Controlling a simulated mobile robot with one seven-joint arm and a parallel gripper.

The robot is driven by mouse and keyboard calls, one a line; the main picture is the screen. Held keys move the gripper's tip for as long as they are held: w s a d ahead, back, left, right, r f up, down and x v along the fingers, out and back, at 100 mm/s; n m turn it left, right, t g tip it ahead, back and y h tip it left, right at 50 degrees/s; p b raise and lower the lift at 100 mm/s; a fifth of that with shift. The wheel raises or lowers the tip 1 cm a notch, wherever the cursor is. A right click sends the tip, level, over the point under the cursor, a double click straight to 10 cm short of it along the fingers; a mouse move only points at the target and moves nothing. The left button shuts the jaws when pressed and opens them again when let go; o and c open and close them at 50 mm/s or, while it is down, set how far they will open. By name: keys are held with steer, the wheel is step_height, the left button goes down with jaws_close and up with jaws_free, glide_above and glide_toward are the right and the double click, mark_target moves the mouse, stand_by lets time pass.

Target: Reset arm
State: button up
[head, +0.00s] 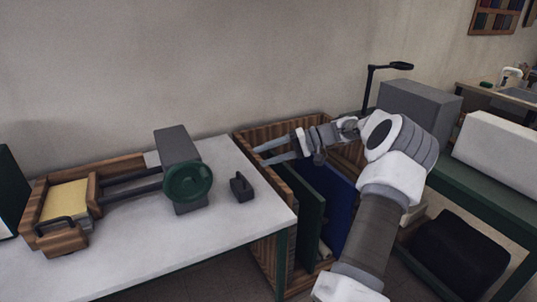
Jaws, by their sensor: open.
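My arm reaches up from the bottom right of the head view. My gripper (266,155) is open, its two fingers pointing left. It appears over the striped wooden crate (252,222), near its left rim. I see nothing between the fingers. A dark green panel (305,207) and a blue panel (336,203) stand upright in the crate below my gripper and wrist. My arm hides part of the crate's right side.
A white table (130,265) stands left of the crate. It bears a wooden device (62,240) with rods, a grey block with a green disc (188,182) and a small dark object (241,187). A dark lamp (370,90), grey box (418,108) and white box (497,143) are at right.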

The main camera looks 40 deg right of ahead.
steer(key=shift+s+d+r, duration=0.1)
steer(key=shift+s+d, duration=0.1)
steer(key=shift+d, duration=0.05)
stand_by(0.4)
